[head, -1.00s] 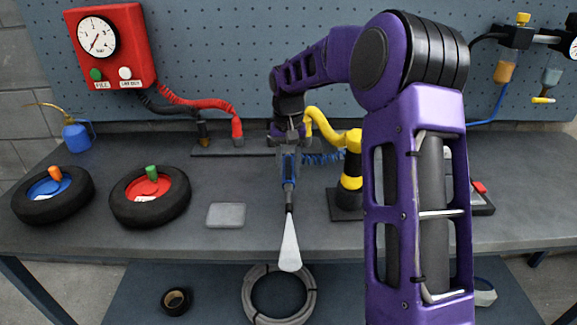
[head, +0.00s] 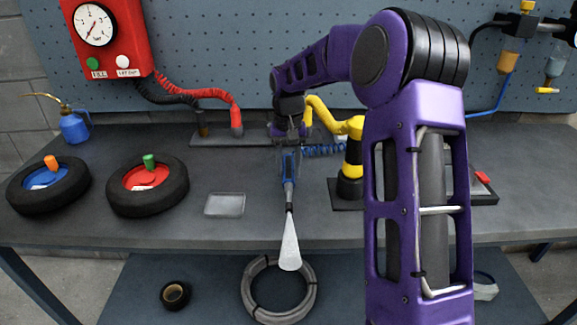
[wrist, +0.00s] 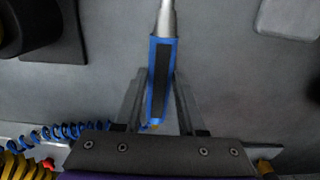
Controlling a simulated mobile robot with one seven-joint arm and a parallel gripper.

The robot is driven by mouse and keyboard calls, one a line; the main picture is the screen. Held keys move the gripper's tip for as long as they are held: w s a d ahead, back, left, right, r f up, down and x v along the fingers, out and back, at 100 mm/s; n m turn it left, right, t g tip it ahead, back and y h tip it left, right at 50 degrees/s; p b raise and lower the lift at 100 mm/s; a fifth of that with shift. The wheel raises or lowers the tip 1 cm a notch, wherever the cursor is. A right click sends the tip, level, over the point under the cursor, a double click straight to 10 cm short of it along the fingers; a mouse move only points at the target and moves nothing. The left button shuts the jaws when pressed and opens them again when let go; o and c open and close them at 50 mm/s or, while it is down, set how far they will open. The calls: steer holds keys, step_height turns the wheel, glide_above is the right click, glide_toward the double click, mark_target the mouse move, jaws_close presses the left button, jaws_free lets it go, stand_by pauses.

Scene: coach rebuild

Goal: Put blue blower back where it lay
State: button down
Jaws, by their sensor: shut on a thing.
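The blue blower (head: 289,168) has a blue handle with a dark panel and a grey nozzle that widens to a pale end. My gripper (head: 288,148) is shut on its handle over the middle of the bench. In the wrist view my gripper (wrist: 159,92) has one finger on each side of the blower (wrist: 161,75). The nozzle points toward the front edge of the bench in the head view. A blue coiled hose (head: 322,150) shows beside the gripper. I cannot tell how high the blower is above the bench.
A yellow and black post (head: 352,165) on a dark base stands close right of the blower. A grey pad (head: 225,205) lies to the left. Two tyres, one with a red hub (head: 135,178) and one with a blue hub (head: 38,180), lie farther left.

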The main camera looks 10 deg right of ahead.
steer(key=shift+f, duration=0.35)
stand_by(0.5)
steer(key=shift+c, duration=2.1)
jaws_free()
steer(key=shift+r, duration=0.1)
